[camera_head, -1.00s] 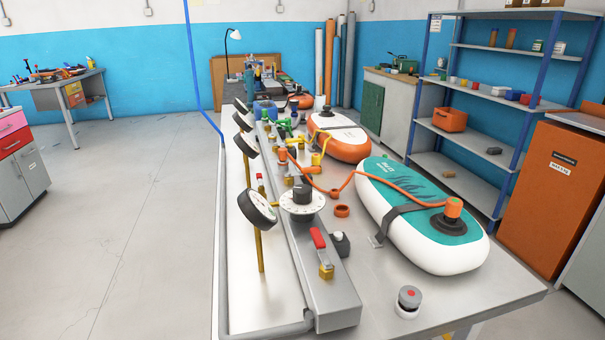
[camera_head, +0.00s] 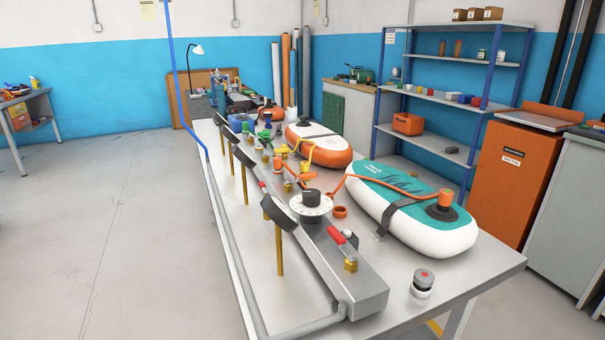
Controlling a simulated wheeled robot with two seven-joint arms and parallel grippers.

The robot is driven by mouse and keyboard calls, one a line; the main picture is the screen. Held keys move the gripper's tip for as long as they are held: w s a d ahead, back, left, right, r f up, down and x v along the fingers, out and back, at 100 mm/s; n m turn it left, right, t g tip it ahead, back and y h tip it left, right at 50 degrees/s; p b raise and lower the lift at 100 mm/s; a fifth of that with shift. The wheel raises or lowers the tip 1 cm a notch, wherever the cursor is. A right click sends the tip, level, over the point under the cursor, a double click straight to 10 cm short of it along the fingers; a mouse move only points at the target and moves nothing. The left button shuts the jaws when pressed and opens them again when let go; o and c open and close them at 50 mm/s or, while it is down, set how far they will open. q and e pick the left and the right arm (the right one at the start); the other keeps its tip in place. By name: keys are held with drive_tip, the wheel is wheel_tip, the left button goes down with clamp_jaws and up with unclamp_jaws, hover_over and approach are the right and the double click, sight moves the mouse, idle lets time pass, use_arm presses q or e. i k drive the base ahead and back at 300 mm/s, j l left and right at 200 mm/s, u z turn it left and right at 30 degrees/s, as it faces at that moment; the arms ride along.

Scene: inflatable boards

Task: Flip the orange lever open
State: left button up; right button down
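Orange valve parts (camera_head: 302,176) stand on the grey metal manifold bar (camera_head: 345,285), beyond the white dial with the black knob (camera_head: 311,201). They are small here, and I cannot tell which part is the lever or how it is set. An orange hose (camera_head: 375,182) runs from near there to the orange fitting (camera_head: 445,199) on the teal and white board (camera_head: 420,229). Neither of my grippers is in view.
A red-handled valve (camera_head: 337,236) sits on the bar's near end. Dark-rimmed gauges on brass stems (camera_head: 279,250) line its left side. A red-topped button (camera_head: 424,278) stands at the table's (camera_head: 470,273) near right. An orange and white board (camera_head: 320,153) lies farther back.

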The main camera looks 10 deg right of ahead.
sight(309, 175)
drive_tip(key=i+j+z, duration=0.3)
drive_tip(key=j, duration=0.35)
drive_tip(key=j+z, duration=0.3)
drive_tip(key=j, duration=0.35)
drive_tip(key=j+z, duration=0.3)
drive_tip(key=j, duration=0.4)
drive_tip(key=i+j+z, duration=0.4)
drive_tip(key=j, duration=0.25)
drive_tip(key=i+j+z, duration=0.15)
drive_tip(key=i+j, duration=0.2)
drive_tip(key=i+j+z, duration=0.2)
drive_tip(key=j, duration=0.25)
drive_tip(key=i+j+z, duration=0.2)
drive_tip(key=j, duration=0.2)
drive_tip(key=i+j+z, duration=0.15)
